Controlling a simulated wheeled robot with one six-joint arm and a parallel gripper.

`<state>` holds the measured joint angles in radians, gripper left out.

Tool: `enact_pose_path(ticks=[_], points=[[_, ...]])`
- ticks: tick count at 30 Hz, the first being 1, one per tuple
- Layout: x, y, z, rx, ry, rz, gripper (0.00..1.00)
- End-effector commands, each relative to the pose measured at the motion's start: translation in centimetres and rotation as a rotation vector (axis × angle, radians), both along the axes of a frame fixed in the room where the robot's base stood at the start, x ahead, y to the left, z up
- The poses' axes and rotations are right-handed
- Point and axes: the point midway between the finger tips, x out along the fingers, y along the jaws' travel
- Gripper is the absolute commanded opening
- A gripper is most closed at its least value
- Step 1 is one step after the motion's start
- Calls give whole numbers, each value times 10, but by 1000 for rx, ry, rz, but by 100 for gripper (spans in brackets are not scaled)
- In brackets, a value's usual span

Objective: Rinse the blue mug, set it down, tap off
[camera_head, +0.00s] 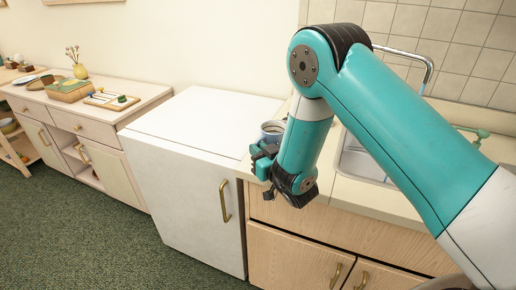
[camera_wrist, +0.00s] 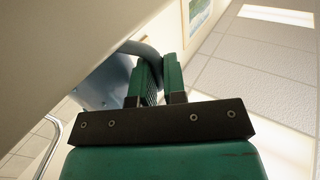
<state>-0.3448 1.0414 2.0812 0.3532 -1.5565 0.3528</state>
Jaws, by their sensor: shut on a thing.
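The blue mug (camera_head: 272,131) is upright, near the corner where the white unit meets the sink counter. Its lower part is hidden by my gripper (camera_head: 262,155), which is shut on it. In the wrist view the fingers of my gripper (camera_wrist: 160,78) close on the curved handle of the blue mug (camera_wrist: 103,82). I cannot tell whether the mug touches the surface. The chrome tap (camera_head: 430,65) arches behind my arm, with a green lever (camera_head: 481,133) at its right. The sink (camera_head: 358,160) is partly hidden by my arm, and no running water is visible.
The white unit top (camera_head: 200,115) left of the mug is clear. The sink counter (camera_head: 345,195) has a bare front strip. Farther left, a wooden sideboard (camera_head: 140,92) carries a basket (camera_head: 68,92), a yellow vase (camera_head: 80,71) and a tray (camera_head: 110,99).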

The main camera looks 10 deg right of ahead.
Motion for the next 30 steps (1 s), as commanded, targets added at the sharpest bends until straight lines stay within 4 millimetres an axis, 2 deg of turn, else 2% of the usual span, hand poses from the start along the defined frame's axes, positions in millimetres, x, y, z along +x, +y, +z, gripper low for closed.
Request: enact_pose_path(ticks=[11, 30], points=[[0, 0, 0, 0, -2, 0, 0], [0, 0, -12, 0, -2, 0, 0]])
